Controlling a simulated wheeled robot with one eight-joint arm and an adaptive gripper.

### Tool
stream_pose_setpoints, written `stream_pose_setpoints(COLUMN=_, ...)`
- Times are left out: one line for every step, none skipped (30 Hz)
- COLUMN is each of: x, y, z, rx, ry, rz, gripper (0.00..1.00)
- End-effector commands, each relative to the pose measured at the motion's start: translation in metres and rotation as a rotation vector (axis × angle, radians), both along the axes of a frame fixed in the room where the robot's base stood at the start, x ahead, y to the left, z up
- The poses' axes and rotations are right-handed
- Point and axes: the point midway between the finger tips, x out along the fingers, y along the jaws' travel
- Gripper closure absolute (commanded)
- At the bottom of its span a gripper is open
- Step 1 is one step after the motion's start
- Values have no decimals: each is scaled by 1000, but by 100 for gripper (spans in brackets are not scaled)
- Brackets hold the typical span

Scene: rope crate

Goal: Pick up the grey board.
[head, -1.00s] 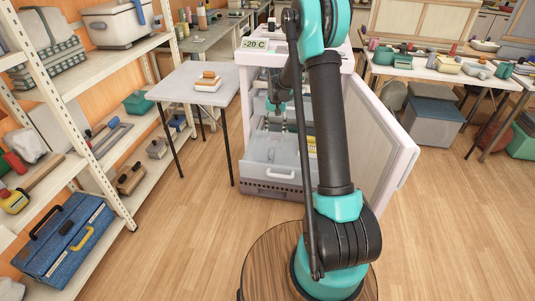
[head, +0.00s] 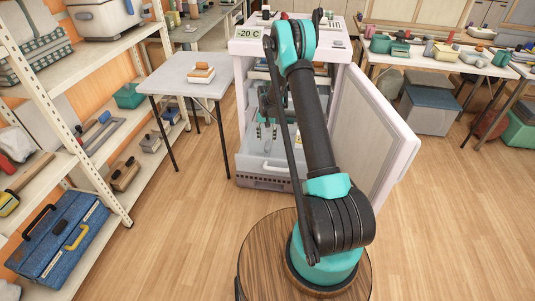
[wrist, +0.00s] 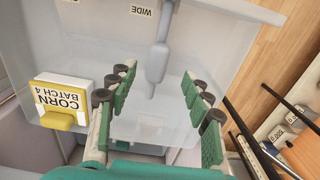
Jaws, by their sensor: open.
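My gripper (head: 267,133) is open and points down over the pulled-out clear drawer (head: 282,166) at the bottom of the freezer. In the wrist view its green-padded fingers (wrist: 160,103) stand apart with nothing between the pads, above the pale drawer (wrist: 45,35). I cannot pick out a grey board in the drawer with certainty. A grey, rod-like piece with a wider lower part (wrist: 158,60) shows beyond the fingers. A flat grey panel (head: 62,108) leans on the left shelf; I cannot tell whether it is the board.
A box labelled CORN BATCH 4 (wrist: 62,98) sits left of the fingers in the wrist view. The freezer door (head: 372,130) stands open on the right. A small grey table (head: 185,75) stands left of the freezer. The wooden floor in front is mostly clear.

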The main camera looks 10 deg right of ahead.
Motion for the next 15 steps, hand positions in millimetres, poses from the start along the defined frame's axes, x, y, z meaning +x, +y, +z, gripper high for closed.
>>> stream_pose_setpoints(x=0, y=0, z=-5, rx=0, ry=0, rz=0, gripper=50)
stream_pose_setpoints(x=0, y=0, z=-7, rx=0, ry=0, rz=0, gripper=50)
stream_pose_setpoints(x=0, y=0, z=-9, rx=0, ry=0, rz=0, gripper=50)
stream_pose_setpoints(x=0, y=0, z=-10, rx=0, ry=0, rz=0, gripper=50)
stream_pose_setpoints(x=0, y=0, z=-11, rx=0, ry=0, rz=0, gripper=50)
stream_pose_setpoints(x=0, y=-1, z=-14, rx=0, ry=0, rz=0, gripper=50)
stream_pose_setpoints(x=1, y=-1, z=-16, rx=0, ry=0, rz=0, gripper=50)
stream_pose_setpoints(x=1, y=-2, z=-20, rx=0, ry=0, rz=0, gripper=50)
stream_pose_setpoints(x=2, y=-2, z=-25, rx=0, ry=0, rz=0, gripper=50)
stream_pose_setpoints(x=2, y=-3, z=-29, rx=0, ry=0, rz=0, gripper=50)
stream_pose_setpoints(x=3, y=-4, z=-34, rx=0, ry=0, rz=0, gripper=50)
stream_pose_setpoints(x=4, y=-5, z=-40, rx=0, ry=0, rz=0, gripper=50)
stream_pose_setpoints(x=4, y=-5, z=-44, rx=0, ry=0, rz=0, gripper=50)
stream_pose_setpoints(x=4, y=-5, z=-48, rx=0, ry=0, rz=0, gripper=50)
stream_pose_setpoints(x=4, y=-5, z=-53, rx=0, ry=0, rz=0, gripper=50)
